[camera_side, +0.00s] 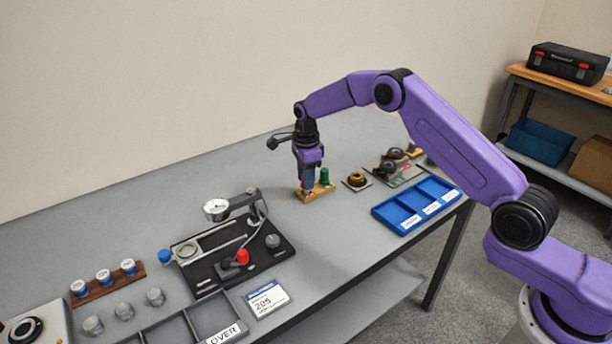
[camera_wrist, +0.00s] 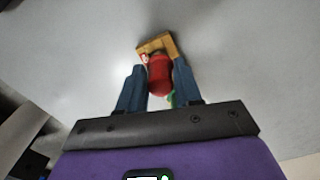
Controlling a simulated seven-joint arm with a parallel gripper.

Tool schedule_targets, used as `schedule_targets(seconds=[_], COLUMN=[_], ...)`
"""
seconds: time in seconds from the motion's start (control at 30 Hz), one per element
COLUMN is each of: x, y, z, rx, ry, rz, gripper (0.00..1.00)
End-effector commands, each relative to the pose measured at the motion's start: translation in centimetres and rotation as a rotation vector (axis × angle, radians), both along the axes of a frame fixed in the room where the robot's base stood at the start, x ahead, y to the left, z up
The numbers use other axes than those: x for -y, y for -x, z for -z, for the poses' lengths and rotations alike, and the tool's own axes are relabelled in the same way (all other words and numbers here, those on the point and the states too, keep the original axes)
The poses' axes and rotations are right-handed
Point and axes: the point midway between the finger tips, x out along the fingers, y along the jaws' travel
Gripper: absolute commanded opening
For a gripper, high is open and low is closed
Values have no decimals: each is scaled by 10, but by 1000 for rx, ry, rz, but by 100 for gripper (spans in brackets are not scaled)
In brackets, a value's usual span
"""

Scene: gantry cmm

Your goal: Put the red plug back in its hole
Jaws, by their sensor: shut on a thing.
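The red plug (camera_wrist: 160,76) is between the two blue fingers of my gripper (camera_wrist: 160,82) in the wrist view, and the gripper is shut on it. The wooden block (camera_side: 327,188) stands on the grey table in the side view, right under my gripper (camera_side: 308,184). It also shows beyond the plug in the wrist view (camera_wrist: 156,43). A green plug (camera_side: 325,175) stands upright at the block's right part. The fingers hide most of the red plug in the side view. The hole is hidden, and I cannot tell whether the plug's lower end is in it.
A brass ring on a small plate (camera_side: 356,181) lies right of the block. A blue compartment tray (camera_side: 388,212) is at the table's front right edge. A gauge stand (camera_side: 216,209) on a black base is to the left. The table behind the block is clear.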

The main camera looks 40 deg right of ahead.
Motion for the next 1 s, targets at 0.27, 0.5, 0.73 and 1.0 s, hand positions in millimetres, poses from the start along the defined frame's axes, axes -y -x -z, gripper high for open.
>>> schedule_targets(seconds=[0.27,0.5,0.73,1.0], x=[0,0,0,0], y=[0,0,0,0], z=[3,5,8,10], rx=[0,0,0,0], ry=[0,0,0,0], rz=[0,0,0,0], gripper=[0,0,0,0])
